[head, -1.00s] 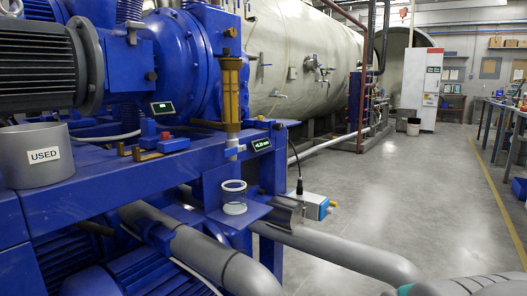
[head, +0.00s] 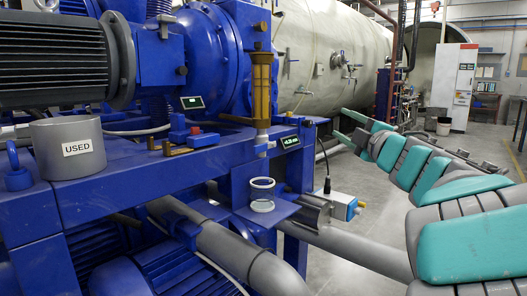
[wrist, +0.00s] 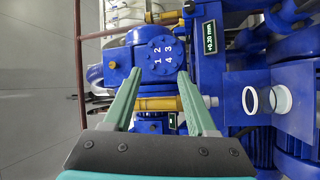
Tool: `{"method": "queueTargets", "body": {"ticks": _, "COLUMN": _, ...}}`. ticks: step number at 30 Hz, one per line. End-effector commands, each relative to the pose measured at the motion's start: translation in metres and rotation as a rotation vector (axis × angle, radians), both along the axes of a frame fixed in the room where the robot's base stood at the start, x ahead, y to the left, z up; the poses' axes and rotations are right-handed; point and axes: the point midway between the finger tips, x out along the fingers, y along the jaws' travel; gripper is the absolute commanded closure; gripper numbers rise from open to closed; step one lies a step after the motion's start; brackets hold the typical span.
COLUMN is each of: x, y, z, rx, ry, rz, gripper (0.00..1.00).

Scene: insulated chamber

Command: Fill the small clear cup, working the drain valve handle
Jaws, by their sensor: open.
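The small clear cup (head: 262,195) stands upright on a blue shelf (head: 285,210) in the head view, below a pale spout (head: 263,146). In the wrist view the cup (wrist: 280,99) lies to the right of my fingers. An amber column with brass ends (head: 261,90) rises above the spout. In the wrist view this column (wrist: 158,103) runs sideways behind my fingers. My gripper (wrist: 159,73) is open with nothing held. In the head view my gripper (head: 348,125) is right of the column. I cannot clearly make out the valve handle.
A grey bin marked USED (head: 68,148) stands on the blue frame at left. A small display (head: 290,142) sits beside the spout. A blue and white box with a cable (head: 343,206) is right of the shelf. Grey pipes (head: 230,250) run below.

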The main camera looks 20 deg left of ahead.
Motion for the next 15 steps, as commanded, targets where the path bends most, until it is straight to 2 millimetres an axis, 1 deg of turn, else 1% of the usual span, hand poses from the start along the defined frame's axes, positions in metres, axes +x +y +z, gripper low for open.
{"method": "queueTargets", "body": {"ticks": 1, "x": -0.005, "y": 0.027, "z": -0.011, "rx": -0.063, "ry": -0.026, "rz": 0.092, "gripper": 0.43}}
{"method": "queueTargets", "body": {"ticks": 2, "x": -0.010, "y": 0.041, "z": -0.016, "rx": -0.097, "ry": -0.042, "rz": 0.147, "gripper": 0.43}}
{"method": "queueTargets", "body": {"ticks": 3, "x": -0.018, "y": 0.061, "z": -0.024, "rx": -0.138, "ry": -0.062, "rz": 0.220, "gripper": 0.43}}
{"method": "queueTargets", "body": {"ticks": 6, "x": -0.035, "y": 0.094, "z": -0.044, "rx": -0.213, "ry": -0.087, "rz": 0.363, "gripper": 0.43}}
{"method": "queueTargets", "body": {"ticks": 9, "x": -0.048, "y": 0.113, "z": -0.059, "rx": -0.258, "ry": -0.099, "rz": 0.457, "gripper": 0.43}}
{"method": "queueTargets", "body": {"ticks": 12, "x": -0.056, "y": 0.123, "z": -0.066, "rx": -0.279, "ry": -0.105, "rz": 0.506, "gripper": 0.43}}
{"method": "queueTargets", "body": {"ticks": 15, "x": -0.057, "y": 0.129, "z": -0.067, "rx": -0.284, "ry": -0.108, "rz": 0.519, "gripper": 0.43}}
